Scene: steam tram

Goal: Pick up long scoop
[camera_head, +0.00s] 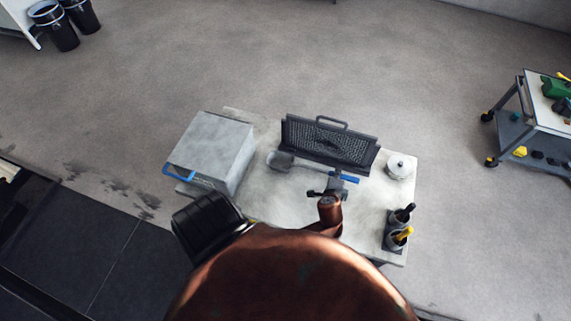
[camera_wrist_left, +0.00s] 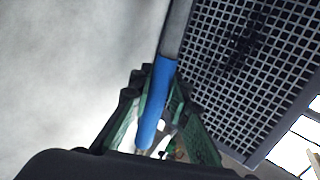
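The long scoop has a grey bowl (camera_head: 282,160), a thin shaft and a blue handle (camera_head: 349,179). It lies across the pale table in front of a dark mesh screen (camera_head: 330,140). My left gripper (camera_head: 333,190) is at the handle end. In the left wrist view the blue handle (camera_wrist_left: 157,100) runs between the two fingers of my left gripper (camera_wrist_left: 162,75). The fingertips close in against both its sides, and the grey shaft continues beyond them. In the head view the gripper hides part of the handle. My right gripper is not in view.
A grey box (camera_head: 212,148) with a blue handle stands on the table's left. A lidded pot (camera_head: 400,166) and a dark tool holder (camera_head: 397,232) stand at its right. The pale table (camera_head: 265,205) is bare in front of the scoop. A cart (camera_head: 545,120) stands far right.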

